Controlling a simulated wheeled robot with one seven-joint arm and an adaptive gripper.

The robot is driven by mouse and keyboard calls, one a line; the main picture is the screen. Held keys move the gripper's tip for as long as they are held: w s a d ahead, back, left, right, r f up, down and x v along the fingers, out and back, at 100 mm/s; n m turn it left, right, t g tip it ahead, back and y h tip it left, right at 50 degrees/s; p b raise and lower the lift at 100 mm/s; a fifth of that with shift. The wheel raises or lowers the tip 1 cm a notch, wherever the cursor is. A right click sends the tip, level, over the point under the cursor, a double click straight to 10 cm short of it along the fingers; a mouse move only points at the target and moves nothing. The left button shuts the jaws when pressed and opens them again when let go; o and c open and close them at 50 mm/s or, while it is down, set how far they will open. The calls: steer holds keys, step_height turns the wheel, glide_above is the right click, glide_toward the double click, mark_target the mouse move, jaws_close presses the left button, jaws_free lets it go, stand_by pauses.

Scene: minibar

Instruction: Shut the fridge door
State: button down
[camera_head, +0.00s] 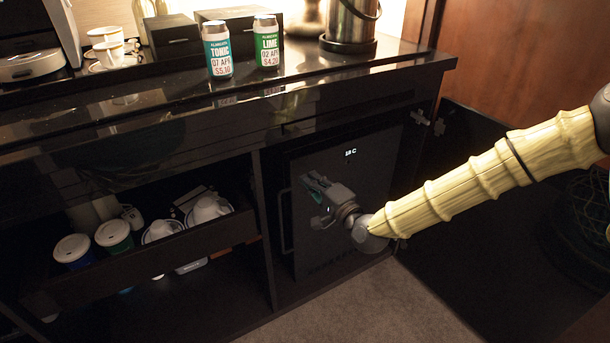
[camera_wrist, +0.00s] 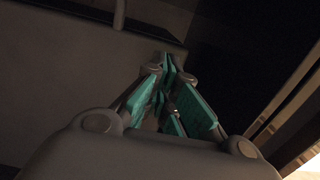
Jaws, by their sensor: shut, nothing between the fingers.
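The fridge door (camera_head: 365,190) is a dark panel with a small lit temperature display, low in the right bay of the black cabinet. It stands at or near the front of its bay; I cannot tell whether it is fully shut. Its vertical handle (camera_head: 284,222) is on the left edge. My gripper (camera_head: 312,188) is in front of the door, right of the handle, with its fingers together and empty. In the wrist view the closed fingers (camera_wrist: 168,70) are close to the door's grey face (camera_wrist: 60,80), and part of the handle (camera_wrist: 119,14) shows above. Contact cannot be told.
An open drawer (camera_head: 150,265) with cups and lids juts out at the left. Cans (camera_head: 217,50) and a metal pot (camera_head: 350,22) stand on the counter. Carpet (camera_head: 390,305) lies clear in front.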

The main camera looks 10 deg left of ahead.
steer(key=s+p+v, duration=0.1)
steer(key=p+v, duration=0.1)
steer(key=v, duration=0.8)
steer(key=s+d+f+n+g+h, duration=0.1)
steer(key=s+d+f+g+h, duration=0.15)
steer(key=s+f, duration=0.4)
steer(key=s+d+f+n+g+h, duration=0.2)
steer(key=s+d+f, duration=0.2)
steer(key=f, duration=0.6)
steer(key=s+d+f+n+g+h, duration=0.1)
steer(key=s+d+f+g+h, duration=0.15)
steer(key=s+f, duration=0.45)
steer(key=s+d+f+n+g+h, duration=0.25)
steer(key=s+d+f, duration=0.25)
steer(key=s+d, duration=0.35)
steer(key=s+d+f+n+g+h, duration=0.1)
steer(key=s+d+f+g+h, duration=0.15)
steer(key=s+d+f, duration=0.6)
steer(key=d+r+p, duration=0.2)
steer(key=r+p, duration=1.1)
steer(key=r, duration=0.1)
steer(key=s+d+r+h+p, duration=0.1)
steer(key=d+r+p, duration=0.1)
steer(key=r+p, duration=1.1)
step_height(320, 180, up, 3)
steer(key=shift+s+d+f+p, duration=0.15)
steer(key=shift+d+f+p, duration=0.05)
steer(key=shift+d+p, duration=0.2)
